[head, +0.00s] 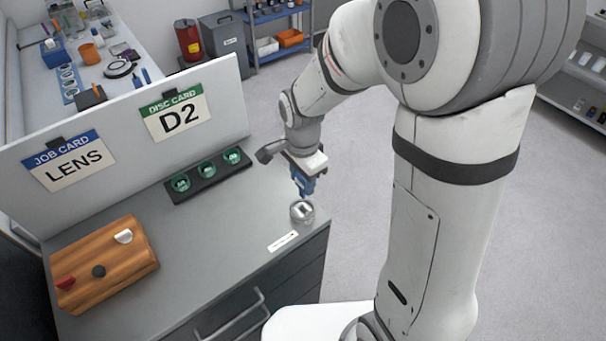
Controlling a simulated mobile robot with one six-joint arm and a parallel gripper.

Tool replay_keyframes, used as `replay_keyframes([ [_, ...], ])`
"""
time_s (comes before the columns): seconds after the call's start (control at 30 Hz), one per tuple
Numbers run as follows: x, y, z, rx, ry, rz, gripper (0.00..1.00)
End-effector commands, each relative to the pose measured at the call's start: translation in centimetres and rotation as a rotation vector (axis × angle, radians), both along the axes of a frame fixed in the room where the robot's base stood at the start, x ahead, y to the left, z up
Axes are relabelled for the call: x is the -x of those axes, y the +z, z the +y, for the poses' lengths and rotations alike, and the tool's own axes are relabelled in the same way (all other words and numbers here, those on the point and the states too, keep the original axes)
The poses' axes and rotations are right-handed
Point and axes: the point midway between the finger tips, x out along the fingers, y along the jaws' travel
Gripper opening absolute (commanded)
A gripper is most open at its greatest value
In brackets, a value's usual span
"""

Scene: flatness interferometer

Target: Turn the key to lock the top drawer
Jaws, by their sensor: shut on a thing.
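My gripper (305,194) points down at the right corner of the grey bench top, its blue fingers shut just above a round silver fitting (302,212). The key is too small and too covered by the fingers to make out; it is what they appear to hold at the fitting. I cannot tell how far the key is turned. The top drawer (285,292) is in the dark front below the bench top, with a bar handle (238,318). Its front looks flush, partly cut off by the picture's lower edge.
A small white label (283,241) lies left of the fitting. A black tray (184,198) with several green-rimmed discs and a wooden block (140,280) with knobs stand further left. An upright panel (110,128) with two cards backs the bench. Open floor (350,200) lies right.

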Motion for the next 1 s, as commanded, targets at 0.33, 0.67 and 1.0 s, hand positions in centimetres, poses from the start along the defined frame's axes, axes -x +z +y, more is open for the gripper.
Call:
replay_keyframes([
  [0.33,0.0,-2.3,0.0,0.001,0.0,0.001,0.17],
  [0.67,0.0,-4.3,0.0,0.001,0.0,0.001,0.17],
  [1.0,0.0,-5.6,0.0,0.0,0.0,0.0,0.17],
])
